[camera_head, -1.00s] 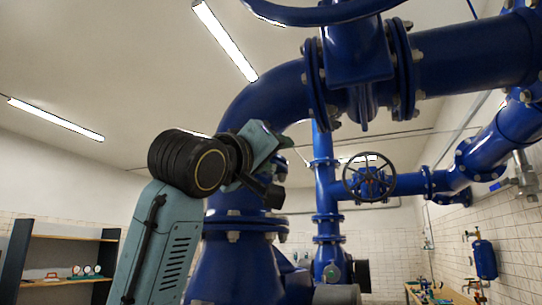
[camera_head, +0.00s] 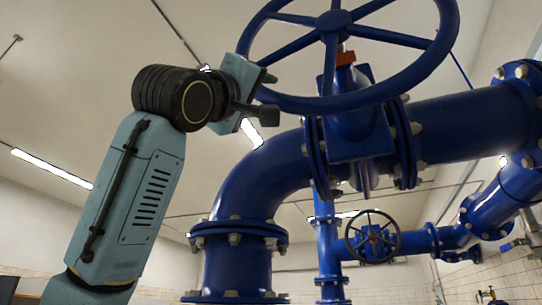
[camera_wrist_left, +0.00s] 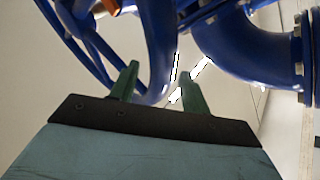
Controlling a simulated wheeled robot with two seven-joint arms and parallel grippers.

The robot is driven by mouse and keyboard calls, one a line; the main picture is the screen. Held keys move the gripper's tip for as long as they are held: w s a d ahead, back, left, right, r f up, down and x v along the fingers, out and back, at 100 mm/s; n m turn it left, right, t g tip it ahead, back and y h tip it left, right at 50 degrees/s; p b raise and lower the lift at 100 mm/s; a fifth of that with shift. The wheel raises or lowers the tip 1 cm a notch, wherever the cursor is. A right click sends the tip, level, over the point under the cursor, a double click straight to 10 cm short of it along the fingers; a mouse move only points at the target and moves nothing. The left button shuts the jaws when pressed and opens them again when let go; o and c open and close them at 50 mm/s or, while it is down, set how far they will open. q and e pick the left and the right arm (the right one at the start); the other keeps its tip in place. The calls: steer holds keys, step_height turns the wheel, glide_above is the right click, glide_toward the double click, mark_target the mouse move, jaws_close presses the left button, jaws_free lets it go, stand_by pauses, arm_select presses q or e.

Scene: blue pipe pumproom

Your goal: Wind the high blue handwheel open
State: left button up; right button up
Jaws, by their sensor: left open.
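The high blue handwheel (camera_head: 330,103) fills the upper part of the head view, with thick spokes meeting at a hub above an orange-brown stem. Its top is cut off by the frame. My left gripper (camera_head: 266,95) is open at the left side of its rim. In the left wrist view, the two green fingers of the gripper (camera_wrist_left: 160,72) stand apart, and the curved rim of the handwheel (camera_wrist_left: 158,40) shows between them. I cannot tell whether a finger touches the rim. My right gripper is not in view.
A large blue pipe elbow (camera_head: 262,170) stands below the wheel, with a bolted valve body (camera_head: 358,135) beside it. A smaller dark handwheel (camera_head: 372,237) sits lower and farther back. Open air and pale ceiling lie to the left.

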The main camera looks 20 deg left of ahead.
arm_select(q)
steer(key=shift+p+x, duration=1.1)
steer(key=shift+x, duration=1.3)
jaws_close()
